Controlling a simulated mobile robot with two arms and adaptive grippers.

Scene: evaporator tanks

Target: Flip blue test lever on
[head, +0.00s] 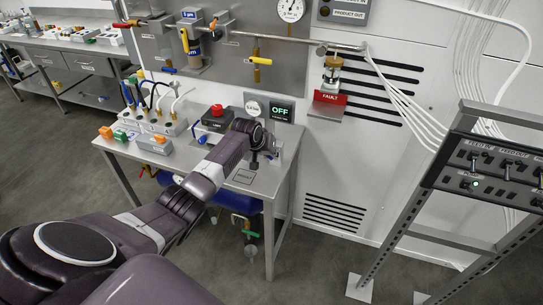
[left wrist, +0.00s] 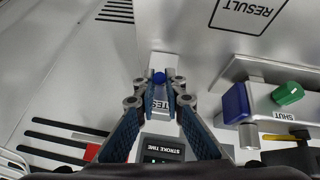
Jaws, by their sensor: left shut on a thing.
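The blue test lever (left wrist: 159,77) shows its round blue tip between the fingertips of my left gripper (left wrist: 157,88) in the left wrist view. The fingers are shut on it, one on each side. A light block with a partly covered "TEST" label lies just behind the fingers. In the head view my left gripper (head: 263,158) is over the right part of the bench, and the lever is hidden by it there. A display (head: 281,111) behind it reads OFF in green. My right gripper is not in view.
The metal bench (head: 215,178) also carries a box with a red button (head: 217,110) and a block with cables. In the left wrist view, a blue part and a green knob (left wrist: 288,93) marked SHUT are at right. A switch rack (head: 497,165) stands at right.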

